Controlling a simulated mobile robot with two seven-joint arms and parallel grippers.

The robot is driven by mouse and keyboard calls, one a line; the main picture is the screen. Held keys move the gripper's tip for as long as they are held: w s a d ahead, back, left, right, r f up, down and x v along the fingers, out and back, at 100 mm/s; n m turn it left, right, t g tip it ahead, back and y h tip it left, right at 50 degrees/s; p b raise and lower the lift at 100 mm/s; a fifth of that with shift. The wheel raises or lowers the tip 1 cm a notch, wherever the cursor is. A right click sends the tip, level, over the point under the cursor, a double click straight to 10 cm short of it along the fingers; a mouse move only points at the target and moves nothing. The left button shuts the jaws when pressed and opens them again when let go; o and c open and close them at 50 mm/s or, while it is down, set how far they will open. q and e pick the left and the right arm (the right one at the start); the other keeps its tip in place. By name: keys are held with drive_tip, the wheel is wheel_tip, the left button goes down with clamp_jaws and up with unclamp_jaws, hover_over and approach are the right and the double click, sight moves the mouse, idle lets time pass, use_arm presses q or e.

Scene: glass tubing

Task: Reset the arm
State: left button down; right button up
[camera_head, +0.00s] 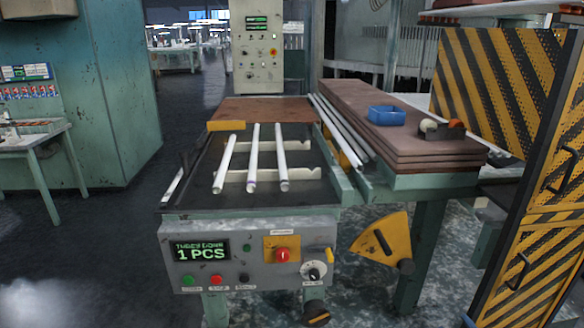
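Neither of my arms nor grippers shows in the head view. A machine table stands in the middle, with a dark sunken bed (215,197). Three white glass tubes lie side by side on notched white supports in the bed: a left tube (225,163), a middle tube (253,158) and a right tube (282,165). The grey control panel (250,277) on the front has a display (201,251) reading "1 PCS", a red knob (282,255) and several buttons.
Brown boards (350,105) are stacked to the right, with a blue tray (386,115) and a tape dispenser (441,130) on top. A yellow-black striped cabinet (545,215) stands at the right edge. A side table (38,140) stands left; floor between is clear.

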drive_tip(key=d+r+n, duration=0.3)
drive_tip(key=d, duration=0.4)
drive_tip(key=s+a+f+m+g+y, duration=0.1)
drive_tip(key=s+a+f+g, duration=0.35)
drive_tip(key=s+a, duration=0.5)
drive_tip(key=s+a+f+m+g+y, duration=0.1)
drive_tip(key=s+a+f+g, duration=0.2)
drive_tip(key=s+a+f, duration=0.65)
drive_tip(key=s+a+r+m+t, duration=0.2)
drive_tip(key=a+r+m, duration=0.4)
drive_tip(key=a, duration=0.2)
use_arm(q)
wheel_tip(320, 180, up, 17)
drive_tip(key=s+a+y+p, duration=0.1)
drive_tip(key=s+a+p, duration=0.1)
drive_tip(key=p, duration=2.4)
drive_tip(key=shift+f+g, duration=0.2)
drive_tip(key=shift+g, duration=0.2)
use_arm(e)
wheel_tip(320, 180, up, 17)
drive_tip(key=s+d+g+h, duration=0.1)
drive_tip(key=d, duration=0.1)
drive_tip(key=shift+s+d+f+n, duration=0.15)
drive_tip(key=shift+s+f+n, duration=0.05)
drive_tip(key=shift+n, duration=0.1)
